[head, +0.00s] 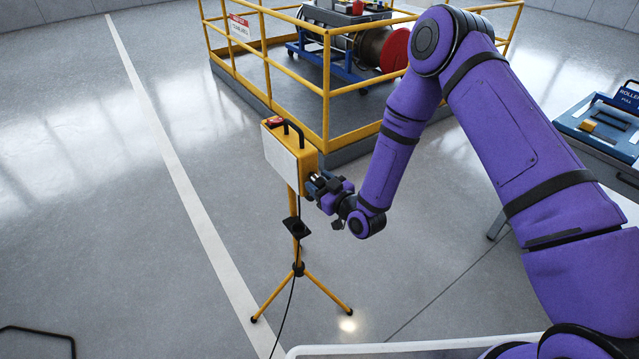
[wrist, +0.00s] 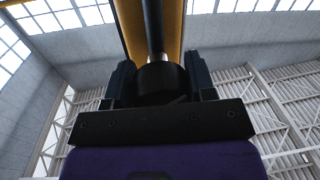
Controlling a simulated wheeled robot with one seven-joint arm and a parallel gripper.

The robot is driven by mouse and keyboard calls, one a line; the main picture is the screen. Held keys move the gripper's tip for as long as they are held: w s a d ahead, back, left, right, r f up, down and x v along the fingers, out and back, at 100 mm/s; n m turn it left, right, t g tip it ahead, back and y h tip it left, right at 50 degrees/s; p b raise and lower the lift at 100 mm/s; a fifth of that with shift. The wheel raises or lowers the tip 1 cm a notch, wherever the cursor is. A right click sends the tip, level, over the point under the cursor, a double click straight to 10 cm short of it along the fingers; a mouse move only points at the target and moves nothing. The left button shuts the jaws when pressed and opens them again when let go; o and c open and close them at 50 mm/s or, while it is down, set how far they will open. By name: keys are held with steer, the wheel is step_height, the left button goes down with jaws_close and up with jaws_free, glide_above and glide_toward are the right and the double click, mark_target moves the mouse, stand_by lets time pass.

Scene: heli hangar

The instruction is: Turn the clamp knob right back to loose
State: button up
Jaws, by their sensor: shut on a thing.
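A yellow work lamp (head: 307,158) with a pale front panel stands on a yellow tripod (head: 296,265). My gripper (head: 313,183) is at the lower right side of the lamp, near the top of the tripod post. In the wrist view my gripper (wrist: 160,68) has its two dark fingers shut on a round black clamp knob (wrist: 160,78). A short shiny shaft runs from the knob toward the yellow lamp body (wrist: 132,25). In the head view the knob is hidden by my gripper. Its turn angle cannot be told.
A yellow guard rail (head: 326,95) on a low platform stands behind the lamp. A blue-topped bench (head: 575,125) is at the right. A black cable (head: 284,315) hangs from the stand to the floor.

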steer(key=n, duration=0.5)
steer(key=n+h, duration=0.1)
steer(key=n, duration=0.9)
steer(key=shift+s+h, duration=0.1)
steer(key=shift+h, duration=0.2)
steer(key=n, duration=0.5)
steer(key=shift+t+h, duration=0.3)
steer(key=shift+n, duration=0.3)
steer(key=o, duration=0.9)
